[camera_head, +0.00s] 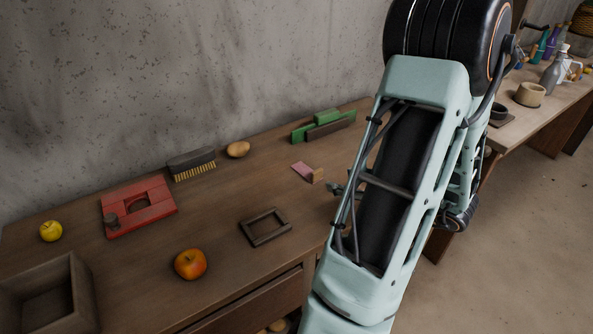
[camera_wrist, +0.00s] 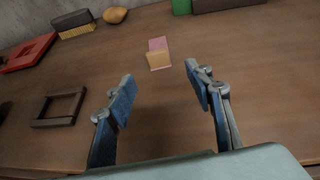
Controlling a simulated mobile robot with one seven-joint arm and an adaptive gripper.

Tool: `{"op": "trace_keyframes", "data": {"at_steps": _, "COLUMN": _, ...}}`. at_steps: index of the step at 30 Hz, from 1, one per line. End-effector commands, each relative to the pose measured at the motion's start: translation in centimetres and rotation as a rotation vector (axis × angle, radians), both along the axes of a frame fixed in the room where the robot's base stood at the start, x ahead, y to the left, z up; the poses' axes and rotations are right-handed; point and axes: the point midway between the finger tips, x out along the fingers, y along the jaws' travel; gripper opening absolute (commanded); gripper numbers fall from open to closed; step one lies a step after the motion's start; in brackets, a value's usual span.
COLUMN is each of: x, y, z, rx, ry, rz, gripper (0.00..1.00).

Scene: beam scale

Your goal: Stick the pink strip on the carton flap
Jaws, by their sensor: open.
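The pink strip (camera_head: 302,169) lies on the wooden table in the head view, and it also shows in the wrist view (camera_wrist: 158,43). A small tan carton piece (camera_head: 318,175) stands right beside it; in the wrist view the carton piece (camera_wrist: 159,60) is in front of the strip. I cannot tell whether the two touch or overlap. My gripper (camera_wrist: 159,73) is open and empty, with its fingers spread on either side of the line to the carton piece and short of it. In the head view my arm hides most of the gripper.
A dark square frame (camera_head: 266,227) lies nearby, left of my gripper. A green and brown block (camera_head: 325,126), an egg-like thing (camera_head: 238,149), a brush (camera_head: 191,163) and a red board (camera_head: 139,207) sit farther back or left. An orange fruit (camera_head: 190,264) is near the front edge.

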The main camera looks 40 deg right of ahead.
Motion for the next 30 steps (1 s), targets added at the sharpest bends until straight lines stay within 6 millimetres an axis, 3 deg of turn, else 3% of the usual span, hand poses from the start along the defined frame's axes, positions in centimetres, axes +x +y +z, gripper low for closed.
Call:
{"op": "trace_keyframes", "data": {"at_steps": 24, "x": 8.9, "y": 0.4, "z": -3.8, "rx": 0.010, "ry": -0.024, "rz": -0.016, "gripper": 0.48}}
{"op": "trace_keyframes", "data": {"at_steps": 30, "x": 10.0, "y": 0.3, "z": -4.2, "rx": 0.009, "ry": -0.025, "rz": -0.019, "gripper": 0.48}}
